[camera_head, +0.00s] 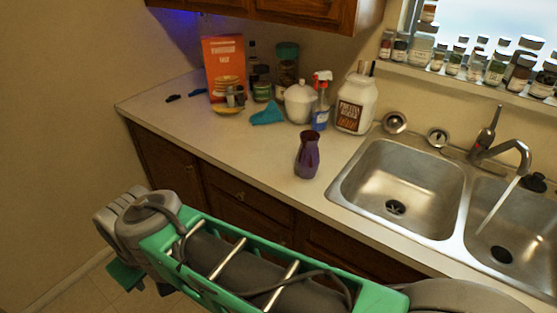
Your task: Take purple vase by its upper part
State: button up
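The purple vase (307,155) stands upright on the counter, left of the sink and near the counter's front edge. Its flared rim, narrow neck and rounded body are all in plain sight, and nothing touches it. My arm crosses the bottom of the picture in front of the cabinets, nearer the camera than the vase. I cannot make out my gripper or its fingers in this view.
Left of the double sink (400,185), a spray bottle (321,105), a white lidded pot (299,102), a large white jar (356,103) and a blue cloth (267,112) stand or lie behind the vase. An orange box (224,65) stands further left. Counter around the vase is clear.

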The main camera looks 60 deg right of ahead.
aim_at(308, 158)
jog(key=k, duration=0.65)
jog(key=z, duration=0.7)
jog(key=i, duration=0.5)
jog(key=z, duration=0.05)
